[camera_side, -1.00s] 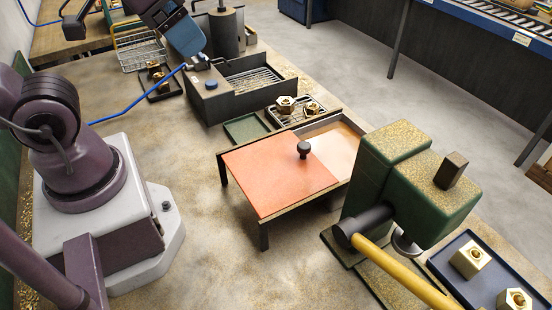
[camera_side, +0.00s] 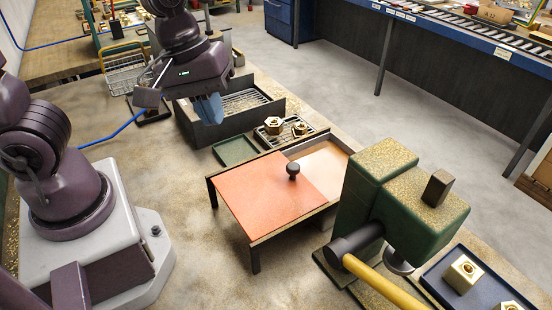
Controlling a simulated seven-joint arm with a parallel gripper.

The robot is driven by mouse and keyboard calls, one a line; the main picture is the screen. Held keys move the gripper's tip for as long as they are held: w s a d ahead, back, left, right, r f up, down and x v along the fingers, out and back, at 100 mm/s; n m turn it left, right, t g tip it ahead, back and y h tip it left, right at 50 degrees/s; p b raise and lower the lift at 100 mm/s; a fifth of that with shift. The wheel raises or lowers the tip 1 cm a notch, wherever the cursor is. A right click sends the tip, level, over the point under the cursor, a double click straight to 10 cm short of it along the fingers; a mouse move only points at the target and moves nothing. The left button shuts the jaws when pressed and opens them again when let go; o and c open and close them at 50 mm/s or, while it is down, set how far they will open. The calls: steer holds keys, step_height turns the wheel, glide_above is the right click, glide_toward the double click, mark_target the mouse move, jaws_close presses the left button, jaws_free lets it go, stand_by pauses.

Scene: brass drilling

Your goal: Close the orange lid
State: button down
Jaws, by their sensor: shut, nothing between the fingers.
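The orange lid (camera_side: 262,196) is a flat sliding panel with a dark round knob (camera_side: 293,170) near its right edge. It lies on a low dark-legged box (camera_side: 256,238) in the middle of the bench. The lid covers the left and front part of the box top. A pale open compartment (camera_side: 322,162) shows to the right of the lid. My gripper (camera_side: 209,108) is shut and empty, pointing down over the dark tray with a rack, behind and left of the lid. It is apart from the lid and knob.
A green vise-like machine (camera_side: 405,195) with a yellow handle (camera_side: 385,283) stands close right of the box. Brass nuts (camera_side: 273,125) sit on a small rack behind the box. A green tray (camera_side: 235,150) lies beside it. A blue tray (camera_side: 452,288) holds brass parts at front right.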

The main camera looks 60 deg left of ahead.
step_height(320, 180, down, 4)
steer(key=w+n, duration=0.3)
steer(key=n, duration=1)
steer(key=n+t, duration=0.1)
steer(key=n, duration=0.7)
glide_toward(286, 178)
steer(key=s+f, duration=0.1)
steer(key=s+a+f, duration=0.1)
steer(key=f, duration=0.1)
steer(key=shift+s+a+f, duration=0.15)
steer(key=shift+s+f, duration=0.1)
steer(key=shift+s, duration=0.1)
steer(key=shift+w+d+f, duration=0.15)
steer(key=shift+w+d, duration=0.05)
steer(key=shift+w, duration=0.05)
steer(key=shift+w+d+f, duration=0.15)
steer(key=shift+w+d, duration=0.25)
steer(key=shift+w, duration=0.35)
steer(key=shift+w+d+f, duration=0.1)
steer(key=shift+w+d, duration=0.3)
steer(key=shift+w, duration=0.4)
steer(key=shift+w, duration=0.1)
steer(key=w, duration=1.6)
